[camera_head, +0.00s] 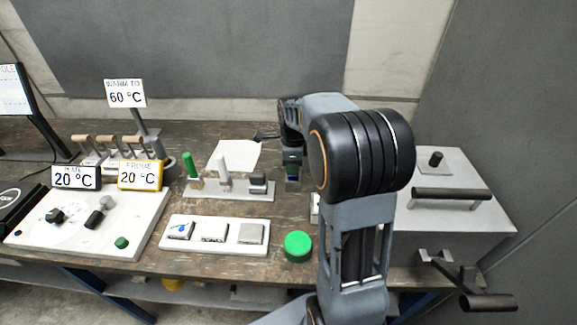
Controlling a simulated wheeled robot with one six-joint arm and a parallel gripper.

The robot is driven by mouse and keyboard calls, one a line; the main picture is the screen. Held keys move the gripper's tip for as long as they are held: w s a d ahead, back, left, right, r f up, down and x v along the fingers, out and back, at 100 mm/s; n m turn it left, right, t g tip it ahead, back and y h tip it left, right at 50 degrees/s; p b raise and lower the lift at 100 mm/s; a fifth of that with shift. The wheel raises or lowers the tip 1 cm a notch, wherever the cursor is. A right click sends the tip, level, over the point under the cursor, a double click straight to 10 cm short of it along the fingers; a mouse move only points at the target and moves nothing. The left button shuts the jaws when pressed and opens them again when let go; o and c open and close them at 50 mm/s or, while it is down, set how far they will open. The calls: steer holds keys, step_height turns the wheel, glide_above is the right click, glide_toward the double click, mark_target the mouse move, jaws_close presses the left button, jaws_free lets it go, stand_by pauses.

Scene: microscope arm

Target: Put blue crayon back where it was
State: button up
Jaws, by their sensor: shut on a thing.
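My gripper (292,165) is beyond the bend of my arm, just right of a small grey rack (232,192). It points down and is shut on a small dark blue piece, which I take for the blue crayon (292,179); only a little of it shows below the jaws. The rack holds an upright green crayon (190,166), an upright white crayon (223,169) and a short dark grey block (258,181) at its right end. The held piece is apart from the rack in the picture; its height above the bench is hard to tell.
A white tray (215,247) with three square pads, one with a blue mark, lies in front of the rack. A green round button (298,245) is right of it. A white control panel (90,228) stands left, a grey box with handles (450,195) right. Paper (235,154) lies behind.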

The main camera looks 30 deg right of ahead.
steer(key=shift+f, duration=0.1)
steer(key=o, duration=0.4)
steer(key=shift+f, duration=0.1)
steer(key=o, duration=0.5)
